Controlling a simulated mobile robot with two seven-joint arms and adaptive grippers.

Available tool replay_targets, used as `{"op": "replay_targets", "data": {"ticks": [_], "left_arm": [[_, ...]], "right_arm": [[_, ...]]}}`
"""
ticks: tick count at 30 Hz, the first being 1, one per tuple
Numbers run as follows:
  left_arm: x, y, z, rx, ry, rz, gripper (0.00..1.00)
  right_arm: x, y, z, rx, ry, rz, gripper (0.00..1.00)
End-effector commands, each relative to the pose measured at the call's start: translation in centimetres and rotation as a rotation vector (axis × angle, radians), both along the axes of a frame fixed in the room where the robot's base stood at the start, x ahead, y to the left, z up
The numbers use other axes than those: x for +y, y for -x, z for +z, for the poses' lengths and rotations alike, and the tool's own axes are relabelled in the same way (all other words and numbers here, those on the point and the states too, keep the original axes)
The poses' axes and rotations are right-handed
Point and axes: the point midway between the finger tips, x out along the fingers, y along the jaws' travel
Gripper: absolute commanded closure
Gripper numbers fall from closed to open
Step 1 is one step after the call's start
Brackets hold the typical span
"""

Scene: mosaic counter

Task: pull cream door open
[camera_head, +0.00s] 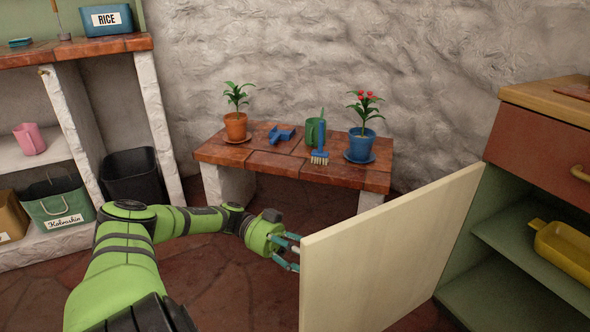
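The cream door (385,255) is a flat pale panel at the lower right. It stands swung out from the green cabinet (497,212), and the shelves inside show. My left gripper (291,252) is at the door's left edge, and its fingertips pass behind the panel. Two fingers show with a gap between them, but the tips and any handle there are hidden, so I cannot tell whether it grips anything. My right gripper is not in view.
A low tiled bench (285,167) holds an orange pot (236,126), a blue pot (361,146), a green mug (315,131) and a brush (320,157). A yellow container (565,250) sits in the cabinet. A black bin (133,176) stands at left.

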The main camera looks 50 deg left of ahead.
Motion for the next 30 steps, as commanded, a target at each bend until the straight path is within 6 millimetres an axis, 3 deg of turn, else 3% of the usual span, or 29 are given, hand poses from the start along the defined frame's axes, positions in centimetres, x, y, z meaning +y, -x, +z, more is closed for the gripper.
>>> {"op": "replay_targets", "data": {"ticks": [6,12,30], "left_arm": [[3.4,1.0,0.0,-0.001,0.000,0.005,0.54],[5.5,1.7,0.0,0.000,0.000,0.003,0.54],[6.2,2.1,-0.1,0.003,0.000,-0.001,0.54]], "right_arm": [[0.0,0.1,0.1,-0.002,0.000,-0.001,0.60],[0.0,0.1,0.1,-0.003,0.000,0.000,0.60],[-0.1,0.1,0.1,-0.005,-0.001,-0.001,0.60]]}}
